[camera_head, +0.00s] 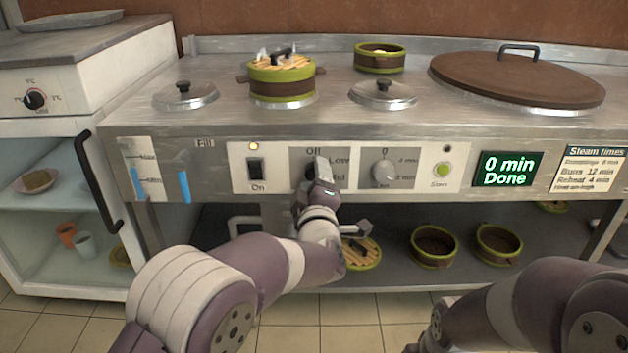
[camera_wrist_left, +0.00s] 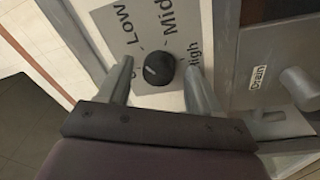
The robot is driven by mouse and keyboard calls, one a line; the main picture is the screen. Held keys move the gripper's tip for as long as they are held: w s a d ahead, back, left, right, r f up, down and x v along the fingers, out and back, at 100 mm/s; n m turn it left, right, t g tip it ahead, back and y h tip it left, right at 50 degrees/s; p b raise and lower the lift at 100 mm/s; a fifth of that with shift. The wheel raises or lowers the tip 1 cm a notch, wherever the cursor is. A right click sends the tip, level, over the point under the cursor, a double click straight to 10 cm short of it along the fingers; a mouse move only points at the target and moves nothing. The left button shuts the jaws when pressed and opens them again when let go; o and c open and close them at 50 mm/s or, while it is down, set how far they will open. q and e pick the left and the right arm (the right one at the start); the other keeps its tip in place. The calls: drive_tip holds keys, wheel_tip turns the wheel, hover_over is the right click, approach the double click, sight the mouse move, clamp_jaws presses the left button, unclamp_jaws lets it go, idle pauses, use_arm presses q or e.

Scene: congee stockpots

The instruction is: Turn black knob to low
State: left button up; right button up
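The black knob (camera_wrist_left: 158,68) sits on a grey panel printed with Low, Mid and High in the left wrist view. A pale mark on its face lies on its left side, toward the label partly hidden by a finger. My left gripper (camera_wrist_left: 160,88) is open, with one finger on each side of the knob and a gap showing on both sides. In the head view my left gripper (camera_head: 320,175) is at the steamer's front panel and hides most of the knob. My right arm enters at the lower right; its gripper does not show.
Left of the knob is an On switch (camera_head: 256,172); right of it are a grey timer knob (camera_head: 384,172) and a green Steam button (camera_head: 442,169). The display (camera_head: 507,169) reads 0 min Done. A drain valve (camera_wrist_left: 298,88) shows in the wrist view.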

use_arm(q)
drive_tip(key=shift+s+r, duration=0.1)
drive_tip(key=s+f+p, duration=0.1)
drive_tip(key=s+p, duration=0.4)
drive_tip(key=s, duration=0.7)
drive_tip(key=shift+s+d+f, duration=0.15)
drive_tip(key=shift+s+d, duration=0.1)
drive_tip(key=shift+d, duration=0.05)
